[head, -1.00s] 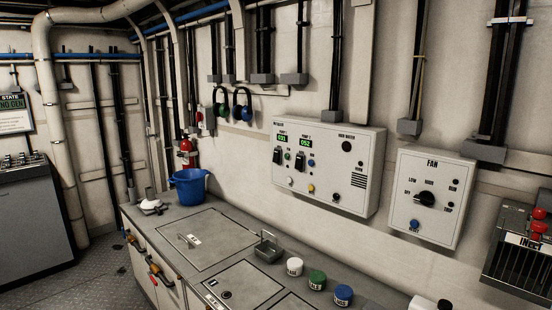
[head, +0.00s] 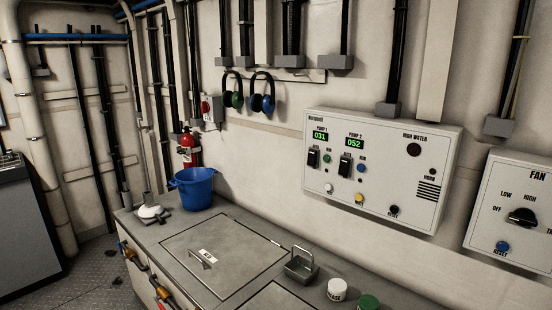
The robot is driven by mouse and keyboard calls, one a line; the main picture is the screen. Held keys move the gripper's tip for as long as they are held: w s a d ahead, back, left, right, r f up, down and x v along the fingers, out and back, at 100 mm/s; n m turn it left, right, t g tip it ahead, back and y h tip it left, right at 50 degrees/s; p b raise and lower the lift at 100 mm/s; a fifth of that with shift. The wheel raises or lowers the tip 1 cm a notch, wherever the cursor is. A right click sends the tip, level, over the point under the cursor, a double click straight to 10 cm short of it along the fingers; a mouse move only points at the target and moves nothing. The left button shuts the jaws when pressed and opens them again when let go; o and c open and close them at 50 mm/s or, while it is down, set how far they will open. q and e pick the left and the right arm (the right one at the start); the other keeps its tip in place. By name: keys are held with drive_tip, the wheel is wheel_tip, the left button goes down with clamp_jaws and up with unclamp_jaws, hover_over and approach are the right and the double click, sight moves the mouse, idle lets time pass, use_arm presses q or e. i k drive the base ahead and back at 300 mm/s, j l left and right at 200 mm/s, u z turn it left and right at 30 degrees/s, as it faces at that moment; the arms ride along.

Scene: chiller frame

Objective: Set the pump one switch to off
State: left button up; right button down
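The pump control panel (head: 382,168) is a pale box on the wall, right of centre in the head view. The pump one switch (head: 313,157) is a black rocker at its left, under the PUMP 1 display (head: 320,135), which reads 031 in green. Its position is too small to tell. The pump two switch (head: 345,165) is a similar black rocker to its right, under a display reading 052 (head: 354,143). Neither of my grippers shows in the head view.
The grey counter (head: 150,235) runs below the panel. A blue bucket (head: 194,190), a small metal basket (head: 301,266), a white jar (head: 337,290) and a green-lidded jar (head: 367,302) stand on it. A fan panel (head: 515,205) hangs at the right. The wall in front of the pump panel is unobstructed.

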sight(312, 154)
drive_tip(key=i+j, duration=0.75)
drive_tip(key=i+j+u, duration=0.05)
